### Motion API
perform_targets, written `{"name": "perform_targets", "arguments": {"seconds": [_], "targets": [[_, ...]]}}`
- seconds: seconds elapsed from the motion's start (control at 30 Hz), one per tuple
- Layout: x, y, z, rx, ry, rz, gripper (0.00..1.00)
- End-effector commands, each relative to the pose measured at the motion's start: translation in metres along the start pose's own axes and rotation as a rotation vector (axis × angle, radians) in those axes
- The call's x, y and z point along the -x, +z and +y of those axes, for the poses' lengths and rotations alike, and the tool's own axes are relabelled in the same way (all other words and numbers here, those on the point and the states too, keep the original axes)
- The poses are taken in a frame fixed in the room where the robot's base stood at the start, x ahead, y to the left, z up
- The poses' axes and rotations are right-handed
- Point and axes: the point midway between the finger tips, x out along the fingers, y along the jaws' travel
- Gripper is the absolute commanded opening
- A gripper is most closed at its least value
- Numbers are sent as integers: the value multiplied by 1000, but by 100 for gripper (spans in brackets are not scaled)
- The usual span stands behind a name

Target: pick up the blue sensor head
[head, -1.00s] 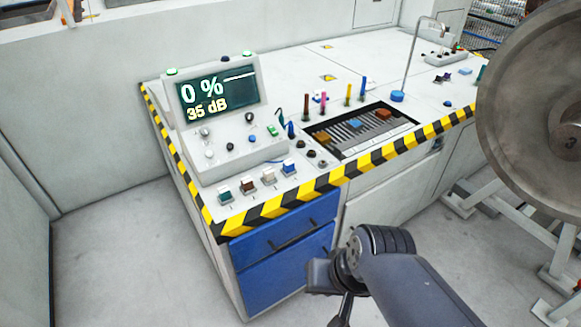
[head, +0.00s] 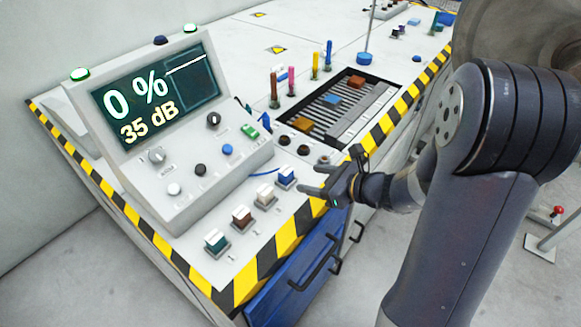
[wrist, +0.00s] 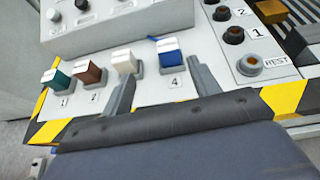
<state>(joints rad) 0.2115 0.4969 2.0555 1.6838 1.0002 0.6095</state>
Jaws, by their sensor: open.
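The blue sensor head (head: 286,176) is a small blue block with a white top, seated in a grey holder at the right end of a row on the console's front. It also shows in the wrist view (wrist: 168,50), above the label 4, with a blue cable beside it. My gripper (head: 312,181) is open and empty, just to the right of the blue head and apart from it. In the wrist view my two fingers (wrist: 162,88) point toward the row, with the blue head ahead between their tips, nearer the right finger.
White (head: 265,198), brown (head: 241,215) and teal (head: 216,239) heads stand in the same row. The display console (head: 180,120) rises behind. Dark round sockets (head: 303,151) lie right of the blue head, then a recessed tray (head: 345,105). A striped edge (head: 290,235) borders the bench.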

Motion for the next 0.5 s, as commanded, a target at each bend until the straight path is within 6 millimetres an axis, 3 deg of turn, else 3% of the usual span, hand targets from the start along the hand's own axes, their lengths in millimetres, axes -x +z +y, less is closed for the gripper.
{"name": "perform_targets", "arguments": {"seconds": [0.1, 0.5], "targets": [[-8, -6, -8, -46, -22, -14, 58], [-58, -5, -9, -46, -22, -14, 58]]}}
